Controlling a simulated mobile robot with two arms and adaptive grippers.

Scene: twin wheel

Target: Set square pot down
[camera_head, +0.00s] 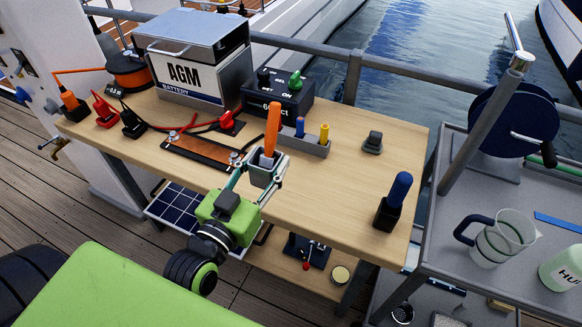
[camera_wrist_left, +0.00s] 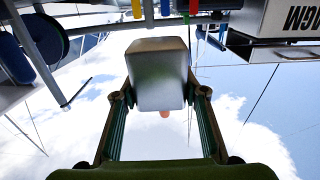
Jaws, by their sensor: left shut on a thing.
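My left gripper (camera_head: 260,175) is shut on a grey square pot (camera_head: 264,177), with its fingers on two opposite sides. The pot is roughly upright at the front edge of the wooden table (camera_head: 340,190) in the head view. An orange-handled tool (camera_head: 272,130) stands in it. In the left wrist view the pot (camera_wrist_left: 158,80) fills the space between the fingers (camera_wrist_left: 158,95). I cannot tell whether its base touches the tabletop. My right gripper is not in view.
A dark pot with a blue handle (camera_head: 390,213) stands at the table's right end. A grey tray (camera_head: 312,146) with blue and yellow handles is just behind the held pot. A copper bar (camera_head: 195,150) lies left. Bare wood lies to the right.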

